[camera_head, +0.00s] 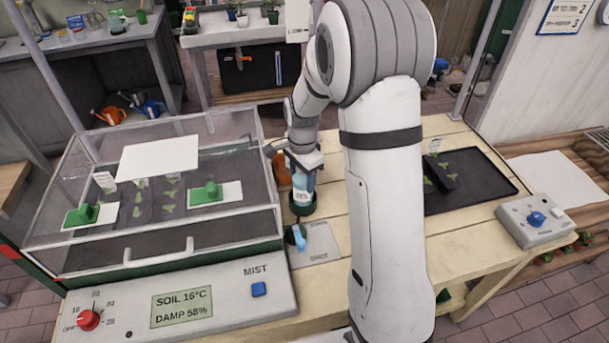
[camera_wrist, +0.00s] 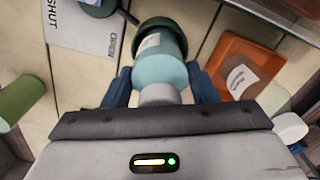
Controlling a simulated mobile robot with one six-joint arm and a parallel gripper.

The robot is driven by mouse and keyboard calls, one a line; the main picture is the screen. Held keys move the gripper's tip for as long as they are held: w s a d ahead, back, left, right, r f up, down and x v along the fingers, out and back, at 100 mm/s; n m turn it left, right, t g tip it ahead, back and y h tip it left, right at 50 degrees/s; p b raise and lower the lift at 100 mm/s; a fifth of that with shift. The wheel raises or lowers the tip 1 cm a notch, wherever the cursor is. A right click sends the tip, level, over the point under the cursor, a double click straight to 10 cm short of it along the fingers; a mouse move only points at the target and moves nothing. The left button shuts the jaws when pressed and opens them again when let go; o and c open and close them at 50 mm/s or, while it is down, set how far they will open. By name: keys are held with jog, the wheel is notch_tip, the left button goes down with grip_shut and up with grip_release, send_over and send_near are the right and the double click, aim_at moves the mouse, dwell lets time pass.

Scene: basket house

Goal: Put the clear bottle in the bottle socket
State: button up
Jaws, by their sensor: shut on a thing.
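The clear bottle, with pale blue contents and a white label, shows below my gripper in the head view (camera_head: 303,188) and between the fingers in the wrist view (camera_wrist: 160,72). My gripper (camera_wrist: 162,88) is shut on its narrower end, pointing down in the head view (camera_head: 304,168). The bottle's lower end is within the dark green round socket (camera_head: 302,208), whose rim also shows around it in the wrist view (camera_wrist: 178,27). The bottle looks about upright. I cannot tell whether it rests on the socket's bottom.
A grey plate (camera_head: 322,243) with a blue lever (camera_head: 298,236) lies in front of the socket. A clear-lidded propagator (camera_head: 262,222) stands to the left. An orange container (camera_wrist: 229,48) is beside the bottle. A black tray (camera_head: 495,182) and grey control box (camera_head: 515,222) are to the right.

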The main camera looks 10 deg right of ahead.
jog(key=o, duration=1.2)
notch_tip(320, 180, up, 12)
jog(key=shift+s+r, duration=0.1)
jog(key=s+r+n+t, duration=0.1)
jog(key=s+n, duration=0.3)
jog(key=s, duration=0.4)
jog(key=s+r+n+t, duration=0.1)
jog(key=s+n, duration=0.4)
jog(key=s, duration=0.2)
jog(key=s+r+n, duration=0.1)
jog(key=s+n, duration=0.3)
jog(key=s, duration=0.4)
jog(key=shift+s+d+t, duration=0.25)
jog(key=shift+s+t, duration=0.1)
jog(key=shift+t, duration=0.05)
